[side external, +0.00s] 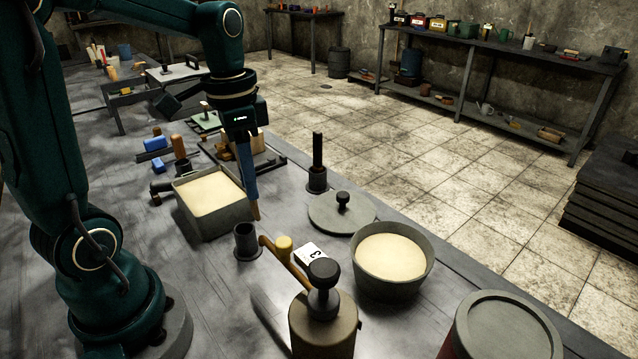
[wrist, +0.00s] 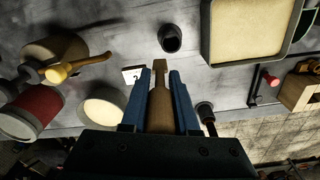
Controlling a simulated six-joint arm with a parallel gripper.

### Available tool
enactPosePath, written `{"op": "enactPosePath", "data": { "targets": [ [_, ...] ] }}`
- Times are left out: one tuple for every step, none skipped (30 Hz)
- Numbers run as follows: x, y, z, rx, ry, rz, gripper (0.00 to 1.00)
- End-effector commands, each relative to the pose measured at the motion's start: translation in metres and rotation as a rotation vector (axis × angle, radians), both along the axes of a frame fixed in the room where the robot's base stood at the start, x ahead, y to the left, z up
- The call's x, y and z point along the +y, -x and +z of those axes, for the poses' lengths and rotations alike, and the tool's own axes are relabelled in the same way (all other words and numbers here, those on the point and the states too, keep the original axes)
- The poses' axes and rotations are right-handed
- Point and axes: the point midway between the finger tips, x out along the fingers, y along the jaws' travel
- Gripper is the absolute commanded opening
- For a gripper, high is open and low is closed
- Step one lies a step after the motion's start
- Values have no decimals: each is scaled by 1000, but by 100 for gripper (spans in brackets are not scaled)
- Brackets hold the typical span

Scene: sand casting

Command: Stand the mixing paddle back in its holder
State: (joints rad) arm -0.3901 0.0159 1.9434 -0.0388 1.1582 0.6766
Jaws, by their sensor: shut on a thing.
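My gripper (side external: 248,180) is shut on the wooden mixing paddle (wrist: 160,108), which points downward from between the blue fingers. Its narrow tip (side external: 256,212) shows below the fingers in the side view. The likely holder is a small dark round cup (side external: 247,242) standing upright on the bench, with nothing seen in it. In the wrist view this cup (wrist: 170,40) lies ahead of the paddle tip, apart from it. The paddle is in the air, above and behind the cup in the side view.
A square sand tub (side external: 210,198) stands left of the cup. A round sand bowl (side external: 392,262), a lid (side external: 340,212) and a dark stick in a stand (side external: 317,165) are to the right. A canister with a yellow-knobbed lever (side external: 322,315) stands close in front.

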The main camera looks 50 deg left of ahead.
Motion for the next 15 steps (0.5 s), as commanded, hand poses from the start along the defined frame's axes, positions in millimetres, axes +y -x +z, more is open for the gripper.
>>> {"op": "enactPosePath", "data": {
  "targets": [
    [7, 7, 1, 4, -5, 39, 0],
    [10, 10, 1, 8, -6, 58, 0],
    [14, 12, 3, 14, -10, 79, 0],
    [16, 13, 3, 17, -13, 93, 0],
    [19, 13, 4, 22, -15, 101, 0],
    [20, 13, 1, 30, -16, 110, 0],
    [21, 14, -2, 34, -17, 114, 0],
    [21, 14, -7, 39, -18, 114, 0],
    [21, 14, -13, 43, -19, 115, 0],
    [20, 15, -18, 44, -19, 115, 0],
    [20, 15, -23, 43, -19, 115, 0],
    [20, 14, -28, 42, -19, 115, 0],
    [21, 14, -32, 42, -19, 115, 0],
    [21, 14, -35, 42, -19, 115, 0],
    [21, 14, -38, 39, -21, 115, 0]
  ]
}}
